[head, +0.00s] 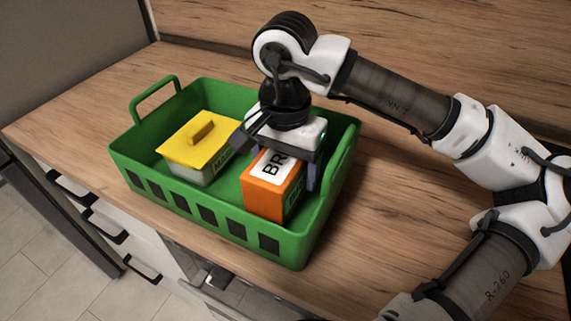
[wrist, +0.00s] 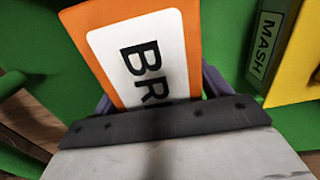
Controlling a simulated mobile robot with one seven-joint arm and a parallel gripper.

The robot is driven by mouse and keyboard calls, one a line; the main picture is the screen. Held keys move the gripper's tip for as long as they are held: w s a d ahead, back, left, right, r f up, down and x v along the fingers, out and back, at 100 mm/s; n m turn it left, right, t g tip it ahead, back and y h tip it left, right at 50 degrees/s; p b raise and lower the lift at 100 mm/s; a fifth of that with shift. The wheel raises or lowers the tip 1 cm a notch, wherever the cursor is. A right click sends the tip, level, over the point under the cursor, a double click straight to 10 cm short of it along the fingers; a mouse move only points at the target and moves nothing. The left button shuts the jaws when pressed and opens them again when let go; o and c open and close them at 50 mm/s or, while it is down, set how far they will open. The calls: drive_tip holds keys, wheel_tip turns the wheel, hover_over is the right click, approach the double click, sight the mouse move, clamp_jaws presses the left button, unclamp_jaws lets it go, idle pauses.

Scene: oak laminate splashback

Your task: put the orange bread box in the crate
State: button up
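The orange bread box (head: 265,197) has a white label and is within the right part of the green crate (head: 342,152), near its front wall. Whether its base rests on the crate floor I cannot tell. My gripper (head: 283,172) points down over the box, with a finger on each side of it. In the wrist view, the orange box (wrist: 83,27) lies between the fingers, which are very close to its sides. Whether they press on it is not clear.
A container with a yellow lid (head: 183,146) and a label reading MASH (wrist: 265,43) stands in the crate's left part. The crate has raised end handles and sits on a wooden counter (head: 85,95) near its front edge. Counter space is free at the left.

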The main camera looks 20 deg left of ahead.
drive_tip(key=shift+o, duration=0.7)
drive_tip(key=shift+r, duration=0.1)
drive_tip(key=shift+r, duration=0.15)
wheel_tip(320, 180, up, 12)
drive_tip(key=shift+f, duration=0.1)
